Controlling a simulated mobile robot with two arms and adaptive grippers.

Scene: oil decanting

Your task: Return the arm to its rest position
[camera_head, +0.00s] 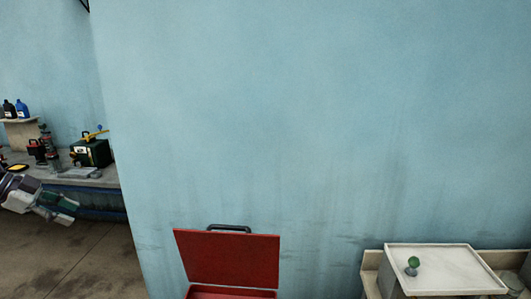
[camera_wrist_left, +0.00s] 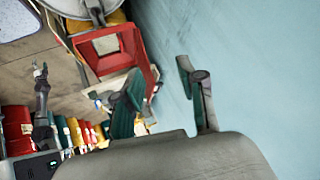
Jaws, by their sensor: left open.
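My left gripper (camera_head: 66,210) reaches in from the left edge in the head view, in front of the floor and a workbench. In the left wrist view, the two fingers of my left gripper (camera_wrist_left: 160,82) stand apart with nothing between them. Blue-green wall and part of a red frame show behind them. My right gripper is not in view.
A red toolbox (camera_head: 228,258) with a raised lid stands against the blue wall (camera_head: 300,130). A white tray (camera_head: 450,270) with a small green-topped object (camera_head: 413,264) is at lower right. A workbench (camera_head: 95,180) at left carries a green machine (camera_head: 92,152).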

